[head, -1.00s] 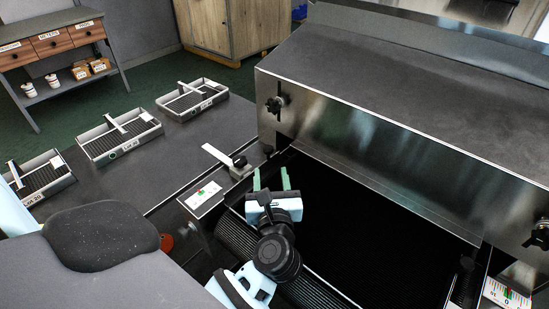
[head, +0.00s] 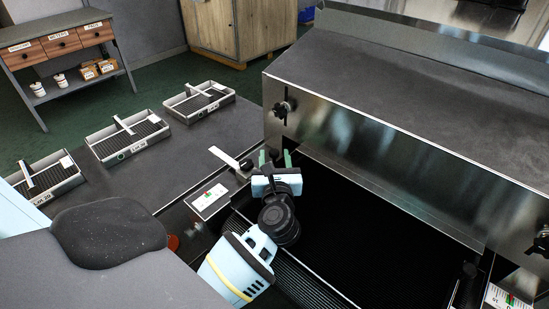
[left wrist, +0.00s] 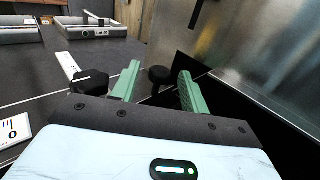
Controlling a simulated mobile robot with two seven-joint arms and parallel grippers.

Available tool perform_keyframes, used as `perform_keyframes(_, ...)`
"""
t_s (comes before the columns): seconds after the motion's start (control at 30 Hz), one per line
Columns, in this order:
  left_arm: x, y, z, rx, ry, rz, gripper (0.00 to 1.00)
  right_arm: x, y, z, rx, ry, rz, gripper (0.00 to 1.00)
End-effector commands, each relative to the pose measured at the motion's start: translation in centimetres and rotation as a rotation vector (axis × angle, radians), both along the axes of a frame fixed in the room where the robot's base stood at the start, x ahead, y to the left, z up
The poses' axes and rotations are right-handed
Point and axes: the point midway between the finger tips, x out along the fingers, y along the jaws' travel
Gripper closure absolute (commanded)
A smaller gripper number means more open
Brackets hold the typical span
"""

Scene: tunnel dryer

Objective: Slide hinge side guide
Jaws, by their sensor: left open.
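My left gripper (head: 275,158) is open, at the near left corner of the dryer's dark opening. In the left wrist view its two green fingers (left wrist: 158,88) point forward, with a round black knob (left wrist: 158,74) between and just beyond them. I cannot tell whether they touch it. Left of the fingers is a second black knob (head: 246,164) with a flat metal strip (head: 226,156). This knob also shows in the left wrist view (left wrist: 91,82). Which part is the hinge side guide is not clear. My right gripper is out of view.
The steel dryer hood (head: 390,160) rises close on the right, with a black clamp knob (head: 283,109). A scale plate (head: 208,199) lies left of the gripper. Wire-bottomed trays (head: 128,138) stand on the dark table. A second scale (head: 506,299) is at the lower right.

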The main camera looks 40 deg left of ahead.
Motion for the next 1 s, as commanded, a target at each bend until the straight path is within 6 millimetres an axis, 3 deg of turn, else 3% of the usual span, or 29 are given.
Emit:
perform_keyframes(0.13, 0.0, 0.0, 0.0, 0.0, 0.0, 0.0, 0.55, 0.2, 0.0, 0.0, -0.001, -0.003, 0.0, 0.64)
perform_keyframes(0.5, 0.0, 0.0, 0.0, 0.0, 0.0, 0.0, 1.0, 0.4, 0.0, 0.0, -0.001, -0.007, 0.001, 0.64)
perform_keyframes(0.7, -0.1, -0.4, -0.1, -0.001, 0.001, 0.0, 1.0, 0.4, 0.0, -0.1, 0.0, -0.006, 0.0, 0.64)
perform_keyframes(1.0, -0.4, -4.6, -0.3, -0.003, 0.002, -0.002, 1.0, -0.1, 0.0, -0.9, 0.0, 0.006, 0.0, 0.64)
